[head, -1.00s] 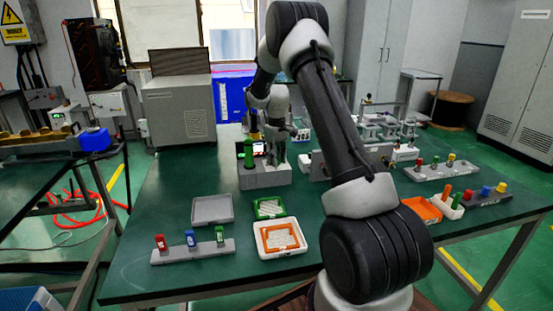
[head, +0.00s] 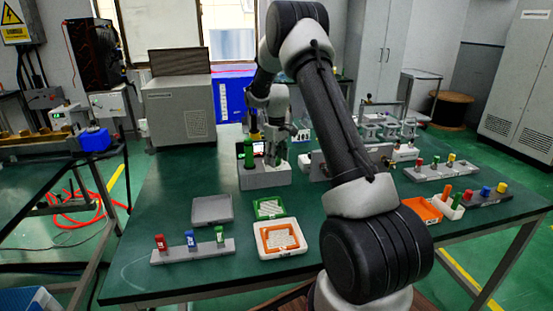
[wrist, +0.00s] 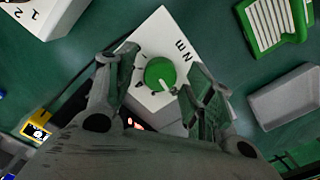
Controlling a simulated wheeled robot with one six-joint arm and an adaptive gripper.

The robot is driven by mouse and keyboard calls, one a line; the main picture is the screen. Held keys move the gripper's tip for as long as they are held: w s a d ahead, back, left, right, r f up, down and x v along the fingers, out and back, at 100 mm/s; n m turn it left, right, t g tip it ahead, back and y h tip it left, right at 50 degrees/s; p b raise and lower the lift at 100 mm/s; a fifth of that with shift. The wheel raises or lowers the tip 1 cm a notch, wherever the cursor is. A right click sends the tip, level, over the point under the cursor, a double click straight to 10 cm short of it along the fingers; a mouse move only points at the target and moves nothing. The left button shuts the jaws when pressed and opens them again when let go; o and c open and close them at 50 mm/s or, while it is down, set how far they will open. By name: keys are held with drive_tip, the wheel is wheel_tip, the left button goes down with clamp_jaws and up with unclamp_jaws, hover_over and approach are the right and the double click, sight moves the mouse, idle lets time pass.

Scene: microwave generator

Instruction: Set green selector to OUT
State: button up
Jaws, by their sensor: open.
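The green selector (wrist: 160,74) is a round green knob with a white pointer line, on a pale box (wrist: 160,30) in the wrist view. The pointer slants toward the lower right of that picture. Dark lettering is printed around the knob, partly hidden by the fingers; I cannot read OUT on it. My gripper (wrist: 162,64) is open, with one finger on each side of the knob. I cannot tell whether either finger touches it. In the head view my gripper (head: 279,152) points down over the table's middle, and the knob cannot be made out there.
A tall green cylinder (head: 248,158) stands on a grey block just left of my gripper. Grey, green and orange trays and a rack of coloured pegs (head: 193,251) lie nearer on the green table (head: 160,210). Fixtures and more coloured pegs stand to the right.

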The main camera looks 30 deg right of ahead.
wheel_tip(320, 180, up, 12)
idle(0.4)
drive_tip(key=shift+f, duration=0.15)
drive_tip(key=s+f+m, duration=0.2)
drive_tip(key=s+f, duration=0.1)
drive_tip(key=s, duration=0.1)
drive_tip(key=s+a+r+t, duration=0.1)
drive_tip(key=s+a+r, duration=0.2)
drive_tip(key=s, duration=0.9)
drive_tip(key=s+a+r+m+t, duration=0.1)
drive_tip(key=s+r, duration=0.5)
drive_tip(key=s, duration=0.6)
drive_tip(key=s+a+r+t, duration=0.2)
drive_tip(key=s+a+r, duration=0.3)
drive_tip(key=s, duration=0.7)
drive_tip(key=shift+s+a+r+m, duration=0.25)
drive_tip(key=shift+a+r+m, duration=0.1)
drive_tip(key=shift+a, duration=0.15)
